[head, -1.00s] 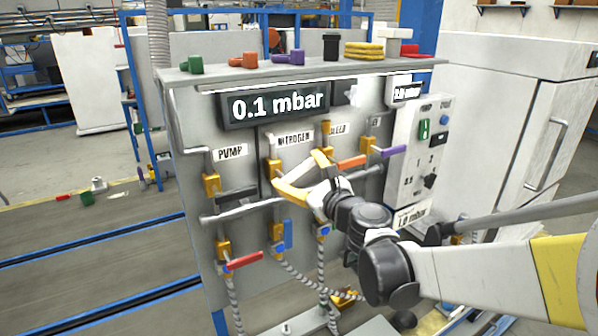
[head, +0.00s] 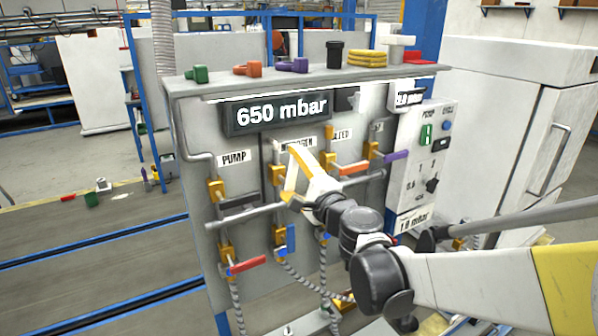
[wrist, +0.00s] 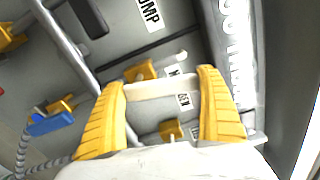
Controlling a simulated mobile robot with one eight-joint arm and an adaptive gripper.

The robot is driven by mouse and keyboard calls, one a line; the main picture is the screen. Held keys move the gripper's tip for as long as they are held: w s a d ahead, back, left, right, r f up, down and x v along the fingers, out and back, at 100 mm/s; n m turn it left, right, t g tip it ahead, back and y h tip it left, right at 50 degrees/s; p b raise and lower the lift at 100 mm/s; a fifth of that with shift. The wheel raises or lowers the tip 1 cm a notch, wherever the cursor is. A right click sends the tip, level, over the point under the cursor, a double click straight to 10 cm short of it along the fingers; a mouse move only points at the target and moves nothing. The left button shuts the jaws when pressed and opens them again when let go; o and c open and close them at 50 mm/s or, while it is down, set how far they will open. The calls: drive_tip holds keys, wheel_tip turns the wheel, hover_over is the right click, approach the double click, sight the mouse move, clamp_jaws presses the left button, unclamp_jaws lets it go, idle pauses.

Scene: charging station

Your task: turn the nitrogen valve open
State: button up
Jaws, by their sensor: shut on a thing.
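The nitrogen valve is on the grey panel (head: 200,130), below the partly covered NITROGEN label. Its yellow body (head: 279,174) shows left of my gripper in the head view. Its cream handle (wrist: 163,89) shows between the yellow fingers in the wrist view, with the yellow body (wrist: 139,70) just behind. My gripper (head: 294,175) is shut on this handle, which its fingers mostly hide in the head view. The large display (head: 275,111) above reads 650 mbar.
The black pump handle (head: 238,202) is to the left, the orange handle (head: 352,168) and purple handle (head: 397,155) to the right. Below are a blue handle (head: 291,238) and a red handle (head: 248,265). A switch box (head: 417,165) stands at the panel's right.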

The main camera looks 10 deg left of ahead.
drive_tip(key=shift+s+a+n, duration=0.15)
drive_tip(key=shift+n, duration=0.45)
drive_tip(key=shift+s+a+n, duration=0.1)
drive_tip(key=shift+s+n, duration=0.05)
drive_tip(key=shift+n, duration=0.45)
drive_tip(key=shift+f, duration=0.1)
drive_tip(key=o, duration=1.2)
drive_tip(key=shift+o, duration=0.2)
drive_tip(key=v, duration=1.2)
drive_tip(key=shift+s, duration=0.1)
drive_tip(key=s+d+f+n+g+h+b, duration=0.1)
drive_tip(key=s+d+f+n+g+h, duration=0.1)
drive_tip(key=d, duration=0.7)
drive_tip(key=s+d+f+n+g+h, duration=0.2)
drive_tip(key=s+d+f+n+h, duration=0.2)
drive_tip(key=s+d+f, duration=0.4)
drive_tip(key=s+d+f+n+g+h+b, duration=0.1)
drive_tip(key=s+d+f+n+h, duration=0.3)
drive_tip(key=s+d, duration=0.4)
drive_tip(key=shift+s+d+f+g+h+b, duration=0.3)
drive_tip(key=shift+d+f+g+h, duration=0.4)
drive_tip(key=shift+d+g+h, duration=0.15)
